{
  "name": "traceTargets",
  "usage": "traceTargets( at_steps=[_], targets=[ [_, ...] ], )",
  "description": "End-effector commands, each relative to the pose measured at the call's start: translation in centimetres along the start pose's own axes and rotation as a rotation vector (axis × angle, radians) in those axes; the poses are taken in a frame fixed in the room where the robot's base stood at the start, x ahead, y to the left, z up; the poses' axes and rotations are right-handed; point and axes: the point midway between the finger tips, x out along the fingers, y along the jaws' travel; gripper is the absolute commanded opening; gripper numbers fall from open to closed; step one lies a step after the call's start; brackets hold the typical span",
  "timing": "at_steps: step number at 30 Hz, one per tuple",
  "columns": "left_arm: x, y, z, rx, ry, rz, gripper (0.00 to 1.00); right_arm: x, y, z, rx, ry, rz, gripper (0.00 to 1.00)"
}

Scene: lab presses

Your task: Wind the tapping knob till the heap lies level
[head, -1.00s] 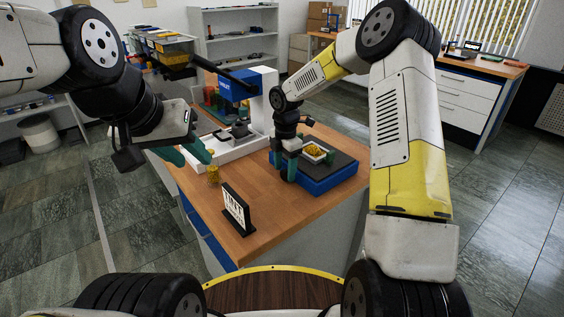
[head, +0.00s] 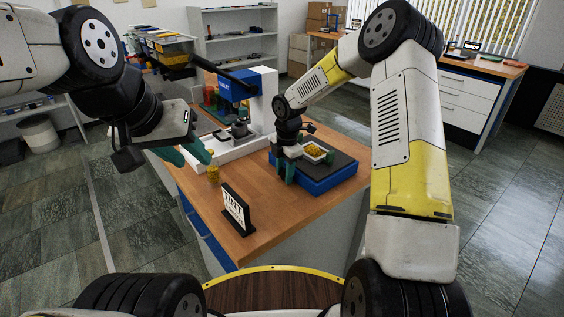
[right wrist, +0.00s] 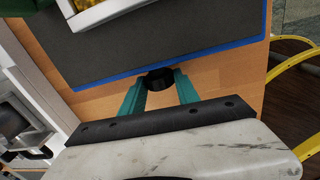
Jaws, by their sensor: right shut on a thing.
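The tapping device is a low blue box (head: 328,183) with a dark top, at the right of the wooden bench. A white-rimmed tray (head: 331,158) sits on it with a yellow heap (head: 315,150) inside; I cannot tell how level the heap is. The black tapping knob (right wrist: 158,78) sticks out from the box's blue edge in the right wrist view. My right gripper (right wrist: 159,92) is shut on the knob, a teal finger on each side. In the head view this gripper (head: 284,173) hides the knob.
A blue and white press (head: 237,88) stands behind the device, left of my right arm. A black sign (head: 237,210) and a small stack of yellow discs (head: 213,174) stand at the bench's front left. The front right of the bench top is clear.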

Motion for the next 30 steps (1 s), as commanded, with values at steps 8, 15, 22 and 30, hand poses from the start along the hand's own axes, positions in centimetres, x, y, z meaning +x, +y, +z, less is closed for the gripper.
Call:
traceTargets(
  at_steps=[8,15,22,30],
  targets=[
    [0.00,0.00,0.00,0.000,0.000,0.000,0.36,0.07,-0.42,0.05,0.001,0.013,0.161,0.00],
    [0.00,0.00,0.00,0.000,0.000,0.000,0.36,0.05,-0.39,-0.04,0.001,0.017,0.190,0.00],
    [0.00,0.00,0.00,0.000,0.000,0.000,0.36,0.07,-0.40,-0.05,0.001,0.017,0.188,0.51],
    [0.00,0.00,0.00,0.000,0.000,0.000,0.36,0.04,-0.37,-0.02,0.001,0.017,0.189,0.58]
  ],
)
